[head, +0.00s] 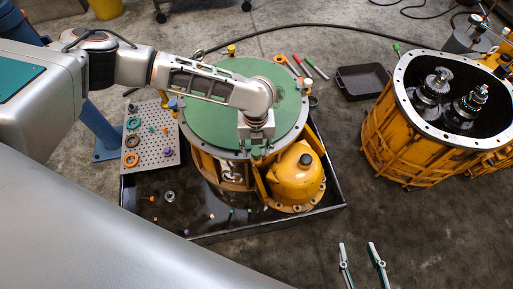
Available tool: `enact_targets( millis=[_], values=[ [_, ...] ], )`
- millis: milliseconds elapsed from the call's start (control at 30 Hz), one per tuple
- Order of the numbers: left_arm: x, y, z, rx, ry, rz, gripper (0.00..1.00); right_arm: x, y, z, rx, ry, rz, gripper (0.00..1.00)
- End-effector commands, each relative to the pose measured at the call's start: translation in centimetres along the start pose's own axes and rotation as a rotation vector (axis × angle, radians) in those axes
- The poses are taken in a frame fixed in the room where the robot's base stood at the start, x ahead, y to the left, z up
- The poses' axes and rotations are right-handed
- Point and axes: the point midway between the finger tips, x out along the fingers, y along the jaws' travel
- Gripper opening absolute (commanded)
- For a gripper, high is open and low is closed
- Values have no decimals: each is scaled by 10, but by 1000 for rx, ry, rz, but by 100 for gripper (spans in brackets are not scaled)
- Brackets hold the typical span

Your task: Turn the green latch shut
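My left gripper (257,150) points down at the front edge of the round green top (225,85) of the yellow stand. A small green and yellow piece (257,162) shows right at its tips. It may be the green latch, but the gripper mostly hides it. I cannot tell whether the fingers are closed on it. Another small green knob (396,47) stands on the rim of the orange housing (410,145) at the right. At the bottom right, two slim green and grey fingers of my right gripper (361,254) stand apart, with nothing between them, over bare floor.
A yellow domed part (296,178) stands in the black tray (260,226) beside the stand. A perforated board (148,138) with coloured rings is left. A small black bin (362,81) and several hand tools (316,68) lie behind. The floor at front right is clear.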

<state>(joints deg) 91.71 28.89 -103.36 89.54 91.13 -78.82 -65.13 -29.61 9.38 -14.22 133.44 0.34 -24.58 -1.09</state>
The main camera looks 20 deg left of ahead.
Motion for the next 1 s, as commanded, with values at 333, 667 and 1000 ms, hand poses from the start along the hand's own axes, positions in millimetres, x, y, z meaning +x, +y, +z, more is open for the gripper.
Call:
enact_targets(
  millis=[333, 667, 1000],
  values=[
    [0, 0, 0, -1, 0, 0, 2, -1, 0, 6, -1, -13, 2, 40],
    [-5, -1, 1, -79, -4, -2, 2, -3, 10, -4, -23, -7, 20, 40],
    [-8, -2, 1, -348, -6, -4, 2, -11, 22, 2, -52, -36, 41, 40]
  ],
)
